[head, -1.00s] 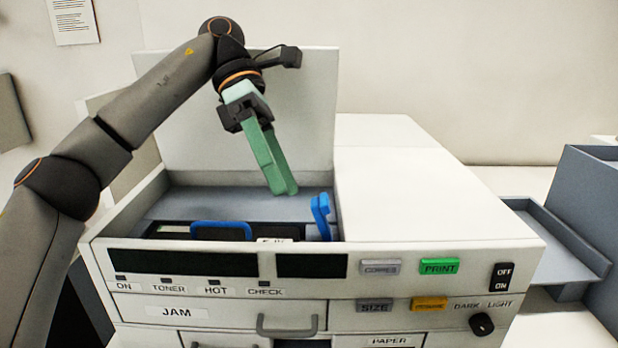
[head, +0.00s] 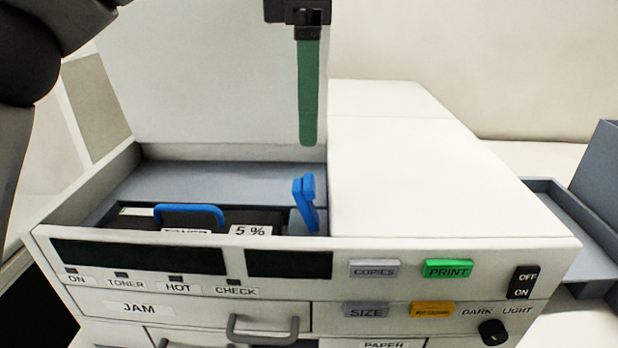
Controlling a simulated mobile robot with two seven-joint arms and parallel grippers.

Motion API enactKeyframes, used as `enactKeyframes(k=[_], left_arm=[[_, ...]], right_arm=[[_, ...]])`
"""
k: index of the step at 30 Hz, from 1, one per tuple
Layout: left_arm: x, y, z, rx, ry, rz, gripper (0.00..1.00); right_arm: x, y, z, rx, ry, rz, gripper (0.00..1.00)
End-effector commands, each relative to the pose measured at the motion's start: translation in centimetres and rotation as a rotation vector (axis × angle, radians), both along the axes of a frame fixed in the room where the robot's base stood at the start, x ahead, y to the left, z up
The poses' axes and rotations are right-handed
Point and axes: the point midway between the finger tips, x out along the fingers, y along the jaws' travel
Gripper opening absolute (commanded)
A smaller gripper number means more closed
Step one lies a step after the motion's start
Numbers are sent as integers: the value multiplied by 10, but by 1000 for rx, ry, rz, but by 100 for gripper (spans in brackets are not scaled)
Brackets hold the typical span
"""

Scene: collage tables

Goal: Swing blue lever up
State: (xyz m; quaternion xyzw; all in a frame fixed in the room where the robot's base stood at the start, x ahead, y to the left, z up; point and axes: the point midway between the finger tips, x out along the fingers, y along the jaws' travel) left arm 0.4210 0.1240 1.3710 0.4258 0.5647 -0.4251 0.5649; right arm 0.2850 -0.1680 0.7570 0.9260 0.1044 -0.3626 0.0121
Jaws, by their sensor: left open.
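The blue lever (head: 306,203) stands in the right end of the copier's open bay, its upper end leaning a little to the left. My left gripper (head: 308,140) hangs from the top of the head view with its green fingers pointing down. It is above the lever and apart from it. The fingers overlap from this side, so the gap between them is hidden. My right gripper is not in view.
The copier (head: 430,190) has a raised lid (head: 215,80) behind the bay. A toner cartridge with a blue handle (head: 190,211) lies left of the lever. A grey tray (head: 570,215) is at the right. The white top right of the bay is clear.

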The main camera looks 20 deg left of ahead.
Motion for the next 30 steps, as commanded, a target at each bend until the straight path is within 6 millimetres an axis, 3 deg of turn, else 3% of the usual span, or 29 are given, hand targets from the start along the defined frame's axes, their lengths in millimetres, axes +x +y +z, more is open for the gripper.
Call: enactKeyframes(k=[1,4,12,24,30], left_arm=[[0,0,-20,-2,3,-2,82],[0,0,-41,-2,3,-1,82],[0,0,-72,0,0,0,82],[0,0,-80,-2,-1,0,82],[0,0,-80,-1,0,0,61]], right_arm=[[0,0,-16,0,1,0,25],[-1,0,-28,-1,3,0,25],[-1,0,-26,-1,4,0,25],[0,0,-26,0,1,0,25],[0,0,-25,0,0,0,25]])
